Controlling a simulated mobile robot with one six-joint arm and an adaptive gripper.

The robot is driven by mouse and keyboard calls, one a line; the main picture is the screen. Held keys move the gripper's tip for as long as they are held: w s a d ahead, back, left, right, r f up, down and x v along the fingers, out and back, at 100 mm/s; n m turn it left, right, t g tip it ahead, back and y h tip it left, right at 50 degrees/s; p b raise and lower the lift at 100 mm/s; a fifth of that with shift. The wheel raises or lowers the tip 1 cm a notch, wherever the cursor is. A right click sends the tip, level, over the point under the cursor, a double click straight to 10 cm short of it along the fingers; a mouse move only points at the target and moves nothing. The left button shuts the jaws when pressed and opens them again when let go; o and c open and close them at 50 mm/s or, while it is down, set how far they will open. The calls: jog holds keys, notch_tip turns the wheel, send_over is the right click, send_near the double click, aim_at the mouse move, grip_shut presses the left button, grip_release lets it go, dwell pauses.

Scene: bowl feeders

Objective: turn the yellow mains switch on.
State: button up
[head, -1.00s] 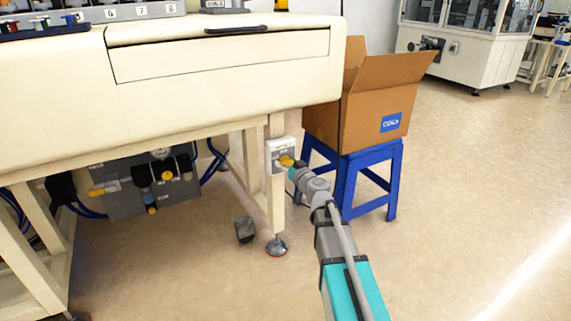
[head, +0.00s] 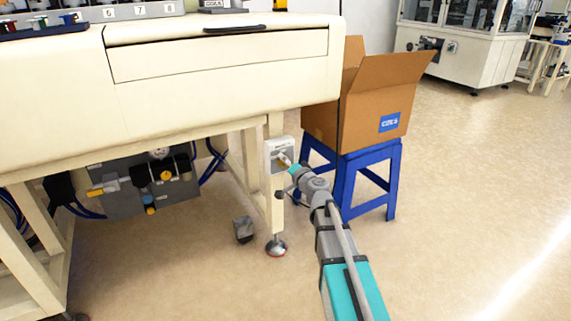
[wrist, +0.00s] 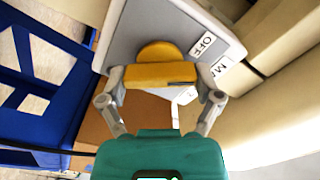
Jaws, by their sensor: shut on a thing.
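The yellow mains switch (head: 284,159) sits on a pale box (head: 275,147) on the table leg, under the table's right end. In the wrist view its yellow handle (wrist: 160,74) is a bar in front of a round yellow base. My gripper (wrist: 161,84) is shut on this handle, with one finger at each end of the bar. The head view shows my gripper (head: 294,169) right at the switch. On the grey plate (wrist: 135,30) an OFF label and part of a second label show to the right of the handle. Any ON mark is not visible.
An open cardboard box (head: 365,105) on a blue stool (head: 366,175) stands close behind and right of my gripper. A grey unit with valves (head: 145,188) hangs under the cream table (head: 200,85). The floor at the right is clear.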

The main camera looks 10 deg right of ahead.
jog(key=m, duration=0.6)
jog(key=shift+f+m, duration=0.1)
jog(key=shift+m, duration=0.3)
jog(key=o, duration=0.9)
jog(key=shift+s, duration=0.1)
jog(key=v, duration=1.1)
jog(key=shift+s+d, duration=0.2)
jog(key=shift+s, duration=0.15)
